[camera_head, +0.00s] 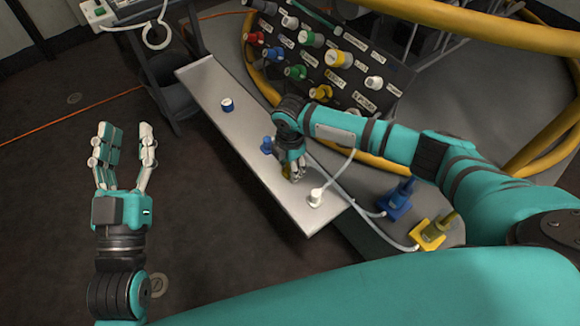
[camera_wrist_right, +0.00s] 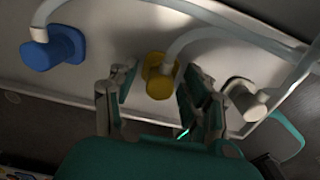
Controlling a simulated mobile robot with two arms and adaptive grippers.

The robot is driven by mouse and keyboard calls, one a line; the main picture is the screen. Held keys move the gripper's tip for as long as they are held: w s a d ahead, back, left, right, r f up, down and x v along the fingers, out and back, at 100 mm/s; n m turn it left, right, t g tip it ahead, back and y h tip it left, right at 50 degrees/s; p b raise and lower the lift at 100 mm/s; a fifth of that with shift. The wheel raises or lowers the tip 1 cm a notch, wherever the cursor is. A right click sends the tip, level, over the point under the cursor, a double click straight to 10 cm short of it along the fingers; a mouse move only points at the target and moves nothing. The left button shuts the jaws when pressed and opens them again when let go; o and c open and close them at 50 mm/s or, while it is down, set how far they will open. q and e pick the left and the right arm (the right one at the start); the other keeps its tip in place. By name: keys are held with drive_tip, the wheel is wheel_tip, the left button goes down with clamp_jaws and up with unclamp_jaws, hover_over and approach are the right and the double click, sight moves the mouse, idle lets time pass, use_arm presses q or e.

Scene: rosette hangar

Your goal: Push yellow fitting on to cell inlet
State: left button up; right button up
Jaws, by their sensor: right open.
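The yellow fitting (camera_wrist_right: 160,84) stands on the pale shelf (camera_head: 222,102), with a pale hose attached. In the right wrist view it sits between the spread fingers of my right gripper (camera_wrist_right: 153,90), with gaps at both sides. In the head view my right gripper (camera_head: 293,172) is low over the shelf and largely hides the fitting. My left gripper (camera_head: 124,145) is open and empty over the floor at the left. A dark panel (camera_head: 375,65) behind the shelf bears labelled coloured ports, including a yellow one (camera_head: 337,59); I cannot read which is the cell inlet.
A blue fitting (camera_wrist_right: 55,50) and a white fitting (camera_wrist_right: 243,97) flank the yellow one. Blue (camera_head: 396,200) and yellow (camera_head: 433,231) connectors stand at the right. Thick yellow pipes (camera_head: 470,25) surround the panel.

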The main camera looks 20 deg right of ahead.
use_arm(q)
drive_tip(key=shift+f, duration=0.3)
use_arm(e)
drive_tip(key=shift+c, duration=0.3)
drive_tip(key=c, duration=0.9)
use_arm(q)
drive_tip(key=shift+r, duration=0.3)
use_arm(e)
clamp_jaws()
use_arm(q)
drive_tip(key=shift+w, duration=0.1)
